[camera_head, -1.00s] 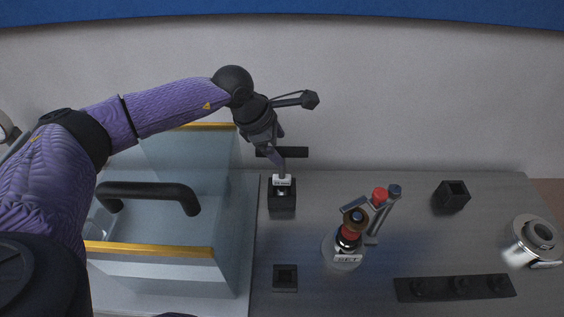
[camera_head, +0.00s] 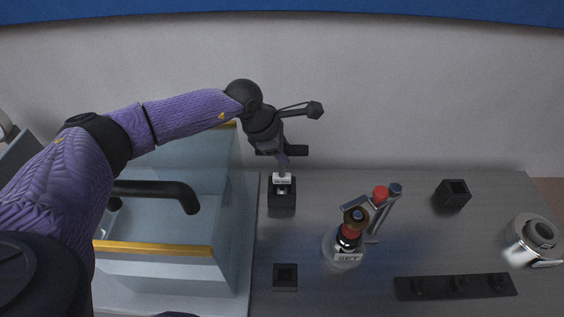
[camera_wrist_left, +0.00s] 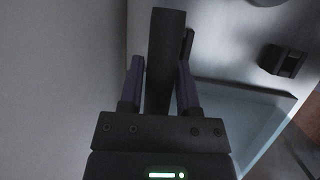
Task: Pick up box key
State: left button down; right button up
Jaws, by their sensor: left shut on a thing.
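The box key shows as a dark bar, its handle (camera_head: 298,151), above a black square holder (camera_head: 282,203) with a white label on the grey worktop. My left gripper (camera_head: 282,160) reaches down from the upper left and is shut on this bar. In the left wrist view the dark bar (camera_wrist_left: 166,55) stands between the two purple-edged fingers of the left gripper (camera_wrist_left: 160,85). The key's lower part is hidden, so I cannot tell how far it sits in the holder. My right gripper does not show.
A clear case (camera_head: 155,250) with yellow edges and a black handle (camera_head: 150,188) stands left. Right of the holder stand a labelled round fixture (camera_head: 345,255) with red and blue caps, black sockets (camera_head: 452,195), a black strip (camera_head: 455,287) and a metal cylinder (camera_head: 538,240). A wall rises behind.

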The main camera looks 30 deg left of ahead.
pick_arm(q)
notch_tip(320, 180, up, 10)
jog(key=shift+r, duration=0.1)
dwell(0.4)
jog(key=shift+p, duration=0.35)
